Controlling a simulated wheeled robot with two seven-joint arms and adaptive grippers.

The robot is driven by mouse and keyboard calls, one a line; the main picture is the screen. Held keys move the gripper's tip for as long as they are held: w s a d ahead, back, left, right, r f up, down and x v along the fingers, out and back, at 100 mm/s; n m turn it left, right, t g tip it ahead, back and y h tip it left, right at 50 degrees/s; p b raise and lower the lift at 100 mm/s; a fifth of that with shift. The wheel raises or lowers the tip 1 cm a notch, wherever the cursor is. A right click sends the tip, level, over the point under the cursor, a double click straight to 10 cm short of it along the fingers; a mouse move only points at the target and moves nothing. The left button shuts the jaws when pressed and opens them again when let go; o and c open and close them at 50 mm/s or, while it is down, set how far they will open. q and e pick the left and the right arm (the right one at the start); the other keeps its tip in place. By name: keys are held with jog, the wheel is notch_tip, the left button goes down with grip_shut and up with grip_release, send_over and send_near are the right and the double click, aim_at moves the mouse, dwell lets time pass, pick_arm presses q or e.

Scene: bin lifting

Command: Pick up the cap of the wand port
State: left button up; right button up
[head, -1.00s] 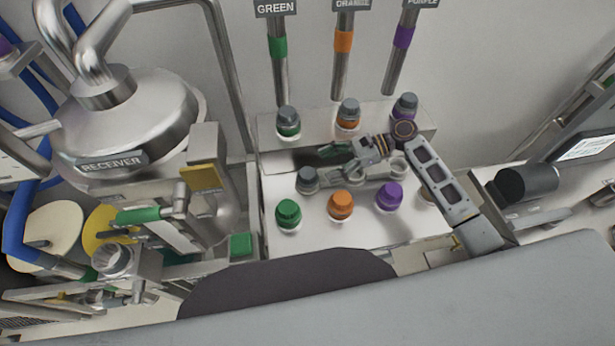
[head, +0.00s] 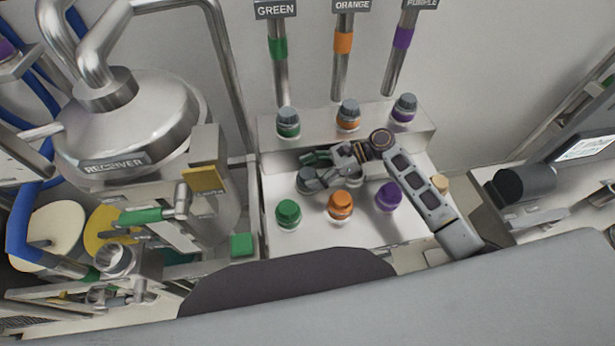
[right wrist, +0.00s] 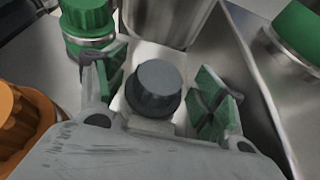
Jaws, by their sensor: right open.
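A dark grey ribbed cap (head: 304,180) sits on the left of the metal bench, between the front row of coloured caps and the raised back ledge. It is partly covered by my right gripper (head: 316,170) in the head view. In the right wrist view the grey cap (right wrist: 155,86) stands between the two green-padded fingers of my right gripper (right wrist: 166,88). The fingers are open, one on each side of the cap, with a visible gap on both sides. My left gripper is not in view.
Green (head: 288,213), orange (head: 340,205) and purple (head: 388,197) caps stand in front. Grey-topped ports, including the orange-banded one (head: 348,113), stand on the ledge (head: 375,128) behind. The receiver vessel (head: 130,125) is at left, a dark cylinder (head: 527,183) at right.

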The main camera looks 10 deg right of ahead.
dwell(0.4)
jog(key=c, duration=0.8)
jog(key=shift+r, duration=0.1)
jog(key=shift+c, duration=0.3)
notch_tip(320, 180, up, 10)
dwell(0.6)
notch_tip(320, 180, up, 4)
jog(key=p, duration=0.6)
send_over(312, 172)
jog(key=shift+r, duration=0.15)
dwell(1.0)
jog(key=shift+a+r, duration=0.1)
jog(key=shift+r, duration=0.25)
jog(key=shift+r, duration=0.65)
